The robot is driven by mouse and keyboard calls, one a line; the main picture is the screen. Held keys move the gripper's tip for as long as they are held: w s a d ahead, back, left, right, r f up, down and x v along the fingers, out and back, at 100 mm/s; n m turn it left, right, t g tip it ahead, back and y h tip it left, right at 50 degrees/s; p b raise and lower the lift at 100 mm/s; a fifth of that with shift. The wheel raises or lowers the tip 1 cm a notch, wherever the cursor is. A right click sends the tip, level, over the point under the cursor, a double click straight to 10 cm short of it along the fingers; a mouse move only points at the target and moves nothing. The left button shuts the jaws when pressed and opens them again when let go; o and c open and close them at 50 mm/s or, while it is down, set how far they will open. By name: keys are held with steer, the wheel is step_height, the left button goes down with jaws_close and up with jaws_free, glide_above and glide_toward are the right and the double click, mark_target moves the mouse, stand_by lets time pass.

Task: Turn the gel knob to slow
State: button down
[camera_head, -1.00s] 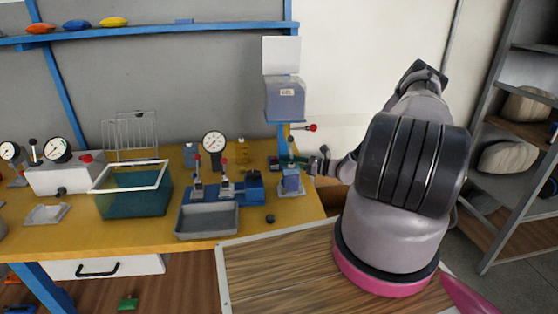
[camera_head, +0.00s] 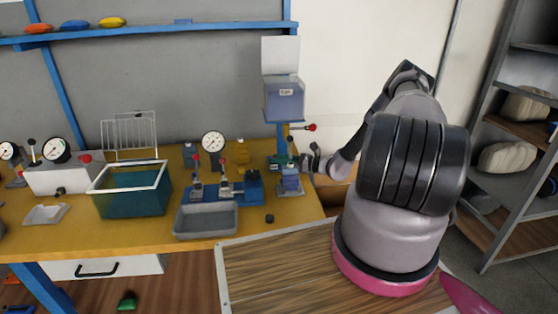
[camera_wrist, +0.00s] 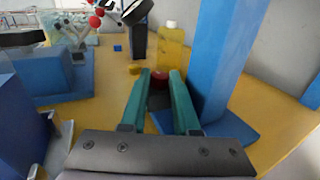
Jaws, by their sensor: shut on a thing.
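The gel dispenser (camera_head: 285,101), a translucent blue-grey box with a small label, is mounted on a blue post at the back right of the yellow bench. My gripper (camera_head: 293,164) is beside the lower part of that post, below the box. In the wrist view, the teal fingers of my gripper (camera_wrist: 160,78) are shut on a small round dark red knob (camera_wrist: 158,76), most likely the gel knob. The fingers hide its sides, and I see no slow mark. The blue post (camera_wrist: 230,55) rises just right of the fingers there.
A red-tipped lever (camera_head: 310,127) sticks out right of the post. A round gauge (camera_head: 213,142), a blue fixture with red-tipped levers and a grey tray (camera_head: 206,233) are left of it. A teal tank (camera_head: 132,204) stands farther left. A yellow bottle (camera_wrist: 172,48) is behind the fingers.

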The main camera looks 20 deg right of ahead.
steer(key=shift+w+d+n+g+y, duration=0.15)
steer(key=shift+n+g+y, duration=0.4)
steer(key=shift+g, duration=0.3)
steer(key=shift+w+n+g+y, duration=0.1)
steer(key=shift+n+g+y, duration=0.25)
steer(key=shift+n+g, duration=0.4)
steer(key=c, duration=0.9)
jaws_free()
steer(key=shift+d, duration=0.1)
steer(key=v, duration=1)
steer(key=shift+s+d+r, duration=0.1)
steer(key=shift+s+d, duration=0.05)
steer(key=shift+d, duration=0.15)
